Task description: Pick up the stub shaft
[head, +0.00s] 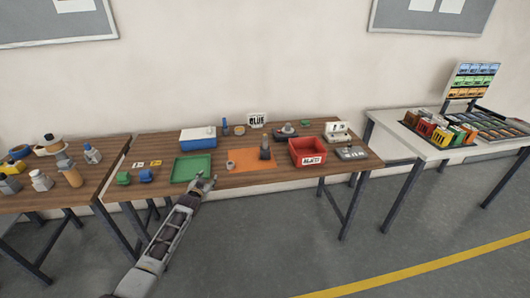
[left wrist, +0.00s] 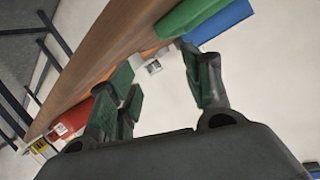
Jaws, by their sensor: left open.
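My left gripper (head: 203,182) is at the table's front edge, by the green tray's near right corner, left of the mat and apart from the piece. In the left wrist view my left gripper (left wrist: 160,72) is open, with nothing between its fingers. My right gripper is not in view.
The green tray (head: 192,168) looks empty. A red bin (head: 307,151) stands right of the mat, and a blue and white box (head: 198,137) behind the tray. Small blue and green blocks lie left. Another wooden table (head: 83,187) and a white table (head: 405,133) flank this one.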

